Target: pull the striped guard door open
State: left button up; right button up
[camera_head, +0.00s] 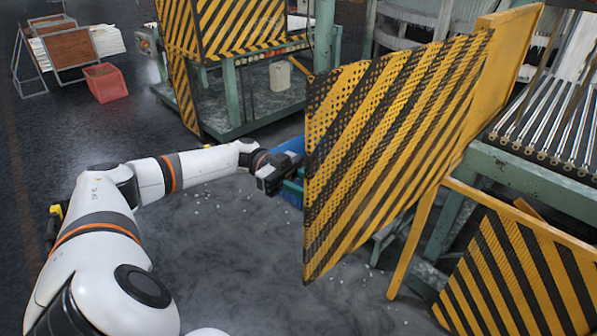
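The striped guard door (395,140) is a perforated yellow-and-black panel in the middle right of the head view. It stands out at an angle from the machine frame, with its free left edge towards my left arm. My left gripper (283,176) is dark and sits right at that left edge, at about mid-height. Its fingertips are partly hidden at or behind the panel, so I cannot tell whether they are open, shut or touching the door. My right gripper is not in view.
The green machine frame (535,178) with glass tubes (560,110) is at the right. A lower striped panel (520,275) leans at the bottom right. Another striped guard (240,28) stands at the back. A red bin (105,83) is far left. The grey floor in front is mostly clear.

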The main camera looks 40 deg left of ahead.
pick_arm(q)
jog(key=s+a+b, duration=0.1)
jog(key=a+b, duration=0.4)
jog(key=a, duration=0.6)
jog(key=shift+a, duration=0.35)
